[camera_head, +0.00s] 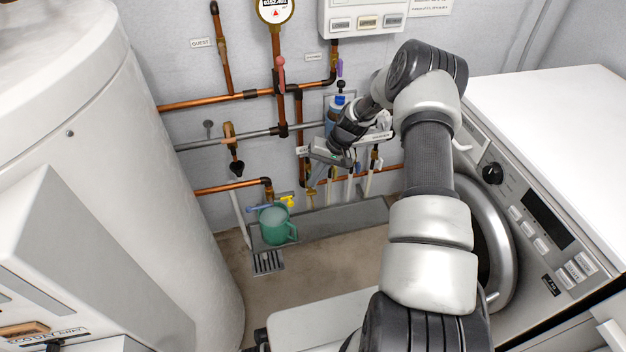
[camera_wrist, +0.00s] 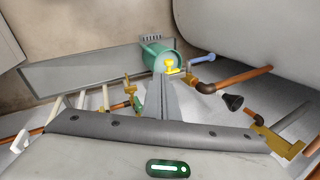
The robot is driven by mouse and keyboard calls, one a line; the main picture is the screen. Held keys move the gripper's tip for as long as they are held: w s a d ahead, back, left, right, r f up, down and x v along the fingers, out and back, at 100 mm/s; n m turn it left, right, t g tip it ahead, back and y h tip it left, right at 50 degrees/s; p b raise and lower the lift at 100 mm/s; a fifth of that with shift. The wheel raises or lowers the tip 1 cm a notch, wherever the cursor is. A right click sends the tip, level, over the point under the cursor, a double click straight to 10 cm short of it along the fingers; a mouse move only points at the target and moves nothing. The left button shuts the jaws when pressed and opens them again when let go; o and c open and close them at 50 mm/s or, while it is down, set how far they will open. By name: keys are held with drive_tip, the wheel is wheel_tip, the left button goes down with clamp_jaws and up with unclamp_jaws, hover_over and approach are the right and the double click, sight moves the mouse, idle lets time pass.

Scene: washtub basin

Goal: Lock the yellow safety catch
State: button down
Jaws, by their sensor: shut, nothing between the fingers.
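The yellow safety catch (camera_head: 287,201) is a small bright part at the low tap, just above a green jug (camera_head: 274,227). In the wrist view the catch (camera_wrist: 170,66) appears just beyond my fingertips, in front of the jug (camera_wrist: 153,50). My gripper (camera_head: 311,189) is to the right of the catch in the head view and points down. Its fingers are shut together and empty, as the wrist view (camera_wrist: 168,82) shows. I cannot tell whether the fingertips touch the catch. A blue lever (camera_wrist: 202,58) sits beside it.
A grey trough (camera_head: 330,221) runs along the wall, with a floor drain (camera_head: 267,262) in front. Copper pipes (camera_head: 225,188) and several white hoses (camera_head: 350,188) crowd the wall. A washing machine (camera_head: 530,220) stands right and a large white tank (camera_head: 110,120) left.

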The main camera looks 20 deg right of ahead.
drive_tip(key=a+b+x, duration=0.1)
drive_tip(key=b+x, duration=0.1)
drive_tip(key=x, duration=0.8)
drive_tip(key=shift+w+a, duration=0.2)
drive_tip(key=shift+a, duration=0.05)
drive_tip(key=shift+r, duration=0.15)
drive_tip(key=a, duration=0.2)
drive_tip(key=shift+a+b, duration=0.4)
drive_tip(key=shift+r, duration=0.1)
drive_tip(key=d+p+v, duration=0.1)
drive_tip(key=p+v, duration=0.2)
drive_tip(key=v, duration=1)
drive_tip(key=shift+s+d, duration=0.2)
drive_tip(key=shift+d, duration=0.1)
